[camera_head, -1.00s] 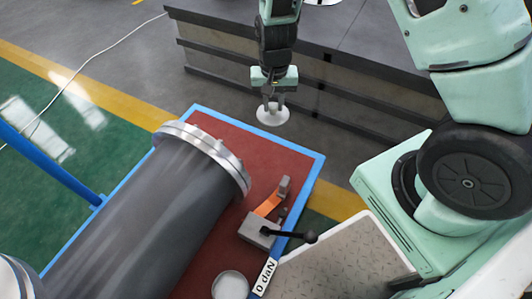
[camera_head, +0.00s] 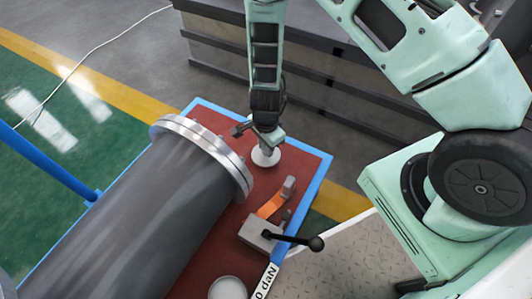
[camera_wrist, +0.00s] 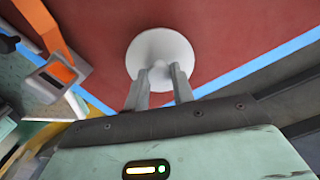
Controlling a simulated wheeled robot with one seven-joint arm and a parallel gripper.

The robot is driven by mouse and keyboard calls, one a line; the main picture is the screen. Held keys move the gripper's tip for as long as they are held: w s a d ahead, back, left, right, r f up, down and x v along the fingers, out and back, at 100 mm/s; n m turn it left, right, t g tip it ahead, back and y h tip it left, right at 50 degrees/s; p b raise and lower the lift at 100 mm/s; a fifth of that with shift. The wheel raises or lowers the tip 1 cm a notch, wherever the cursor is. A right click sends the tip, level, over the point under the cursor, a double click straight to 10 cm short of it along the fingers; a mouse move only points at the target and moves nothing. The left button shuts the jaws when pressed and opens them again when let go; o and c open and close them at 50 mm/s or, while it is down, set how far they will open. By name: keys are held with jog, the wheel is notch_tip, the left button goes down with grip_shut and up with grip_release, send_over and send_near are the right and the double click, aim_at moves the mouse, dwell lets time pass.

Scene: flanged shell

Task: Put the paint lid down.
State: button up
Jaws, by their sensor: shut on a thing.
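The paint lid (camera_head: 265,157) is a round white disc with a small knob in its middle. It shows large in the wrist view (camera_wrist: 150,48). My gripper (camera_head: 266,148) is over the red table top (camera_head: 295,160), and its two fingers (camera_wrist: 161,80) are shut on the lid's knob. The lid is over the red surface, between the flanged shell and the far right blue edge. I cannot tell whether it touches the surface.
The grey flanged shell (camera_head: 150,215) lies left of the lid. A round pale item (camera_head: 228,289) is at the bottom edge. Red surface around the lid is bare.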

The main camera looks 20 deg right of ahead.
jog(key=shift+f+b, duration=0.35)
jog(key=shift+f, duration=0.85)
jog(key=shift+f, duration=0.15)
jog(key=o, duration=1)
